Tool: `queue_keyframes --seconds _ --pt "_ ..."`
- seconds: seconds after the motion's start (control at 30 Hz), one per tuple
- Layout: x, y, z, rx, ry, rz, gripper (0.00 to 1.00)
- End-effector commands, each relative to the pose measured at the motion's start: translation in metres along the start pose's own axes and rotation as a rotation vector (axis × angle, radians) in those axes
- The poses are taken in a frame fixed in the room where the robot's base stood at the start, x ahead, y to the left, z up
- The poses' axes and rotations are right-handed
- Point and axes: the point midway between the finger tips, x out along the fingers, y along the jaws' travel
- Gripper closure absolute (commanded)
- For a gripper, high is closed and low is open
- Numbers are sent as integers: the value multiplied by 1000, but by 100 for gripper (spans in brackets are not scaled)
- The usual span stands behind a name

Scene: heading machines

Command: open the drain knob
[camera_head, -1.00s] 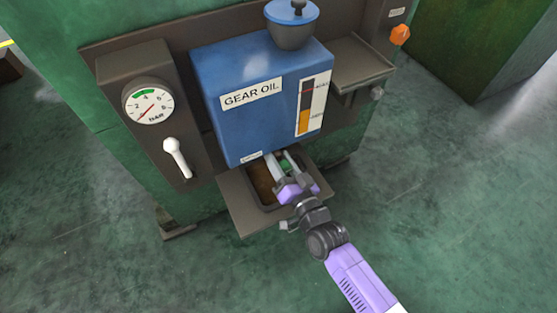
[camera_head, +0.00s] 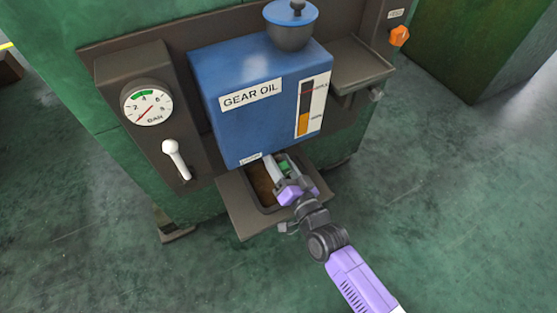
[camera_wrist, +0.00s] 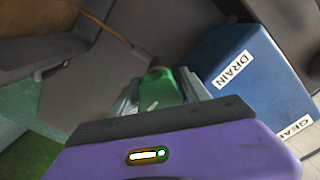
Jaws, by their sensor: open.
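The green drain knob (camera_wrist: 162,90) sits at the lower front of the blue gear oil tank (camera_head: 235,130), near a white DRAIN label (camera_wrist: 232,69). In the wrist view the knob lies between the two grey fingers of my gripper (camera_wrist: 160,84), one on each side. The fingers are open, and I cannot tell whether either touches it. In the head view my gripper (camera_head: 283,167) reaches in under the tank's front edge, and the knob shows as a small green patch (camera_head: 284,167) between the fingers.
A drip tray (camera_head: 240,212) with brown contents lies below the tank and my gripper. A pressure gauge (camera_head: 148,106) and a white lever (camera_head: 177,160) are at the left. A shelf (camera_head: 350,66) and an orange knob (camera_head: 399,36) are at the right.

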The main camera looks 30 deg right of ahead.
Motion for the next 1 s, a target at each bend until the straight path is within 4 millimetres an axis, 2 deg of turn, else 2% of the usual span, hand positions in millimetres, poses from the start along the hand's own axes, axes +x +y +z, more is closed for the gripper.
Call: queue_keyframes --seconds 0.17,0.4,0.6,1.0 --pt "-10 1 0 -1 -1 2 46" --pt "-48 1 0 -1 -2 2 46" --pt "-72 1 1 0 -2 1 46" --pt "-78 0 0 0 0 0 46"
